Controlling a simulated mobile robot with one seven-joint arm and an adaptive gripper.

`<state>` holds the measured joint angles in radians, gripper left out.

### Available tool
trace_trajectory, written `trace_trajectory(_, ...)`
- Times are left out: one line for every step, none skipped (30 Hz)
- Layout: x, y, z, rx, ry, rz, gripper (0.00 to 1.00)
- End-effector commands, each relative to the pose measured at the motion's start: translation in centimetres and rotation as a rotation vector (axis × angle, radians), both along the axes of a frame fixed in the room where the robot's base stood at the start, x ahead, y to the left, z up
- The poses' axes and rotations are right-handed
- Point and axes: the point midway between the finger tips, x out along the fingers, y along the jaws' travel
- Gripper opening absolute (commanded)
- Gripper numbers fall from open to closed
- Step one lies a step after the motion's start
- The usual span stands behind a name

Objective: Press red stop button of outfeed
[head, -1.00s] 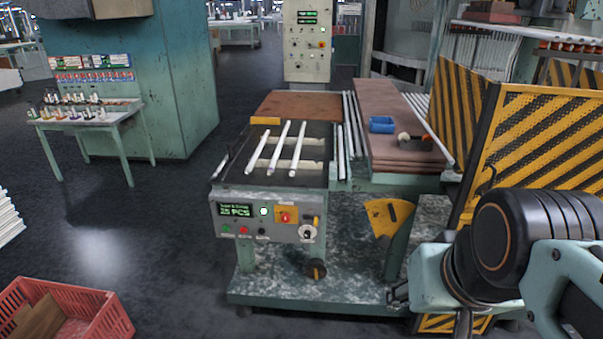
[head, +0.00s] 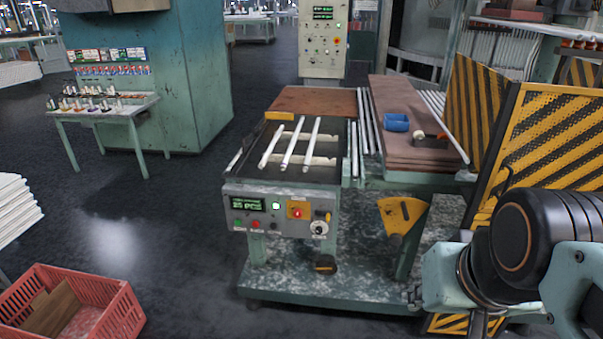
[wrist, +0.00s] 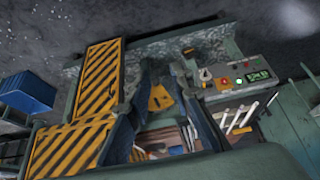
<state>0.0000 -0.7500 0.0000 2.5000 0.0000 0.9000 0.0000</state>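The outfeed's grey control panel (head: 278,211) faces me on the front of the roller table in the head view. It carries a green-lit display, a white-lit button, a small red button (head: 256,224) at lower left beside a green one, and a larger red button (head: 297,213) on a yellow plate. The panel also shows at upper right in the wrist view (wrist: 236,84), tilted. My gripper (wrist: 160,72) has its two fingers apart with nothing between them, away from the panel. In the head view my arm is at lower right, right of the panel; the fingers are mostly hidden.
A yellow bracket (head: 402,214) stands between the panel and my arm. Striped yellow-black guards (head: 550,150) rise on the right. White tubes (head: 291,143) lie on the outfeed top. A red crate (head: 88,300) sits at lower left.

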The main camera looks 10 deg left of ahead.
Motion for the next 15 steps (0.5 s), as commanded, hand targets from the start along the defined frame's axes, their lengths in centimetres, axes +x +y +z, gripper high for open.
trace_trajectory(0.0,0.0,0.0,0.0,0.0,0.0,0.12)
trace_trajectory(0.0,0.0,0.0,0.0,0.0,0.0,0.09)
trace_trajectory(0.0,0.0,0.0,0.0,0.0,0.0,0.05)
trace_trajectory(0.0,0.0,0.0,0.0,0.0,0.0,0.01)
trace_trajectory(0.0,0.0,0.0,0.0,0.0,0.0,0.0)
trace_trajectory(0.0,0.0,0.0,0.0,0.0,0.0,0.0)
trace_trajectory(0.0,0.0,0.0,0.0,0.0,0.0,0.0)
trace_trajectory(0.0,0.0,0.0,0.0,0.0,0.0,0.0)
trace_trajectory(0.0,0.0,0.0,0.0,0.0,0.0,0.0)
trace_trajectory(0.0,0.0,0.0,0.0,0.0,0.0,0.0)
trace_trajectory(0.0,0.0,0.0,0.0,0.0,0.0,0.0)
trace_trajectory(0.0,0.0,0.0,0.0,0.0,0.0,0.0)
trace_trajectory(0.0,0.0,0.0,0.0,0.0,0.0,0.0)
trace_trajectory(0.0,0.0,0.0,0.0,0.0,0.0,0.0)
trace_trajectory(0.0,0.0,0.0,0.0,0.0,0.0,0.0)
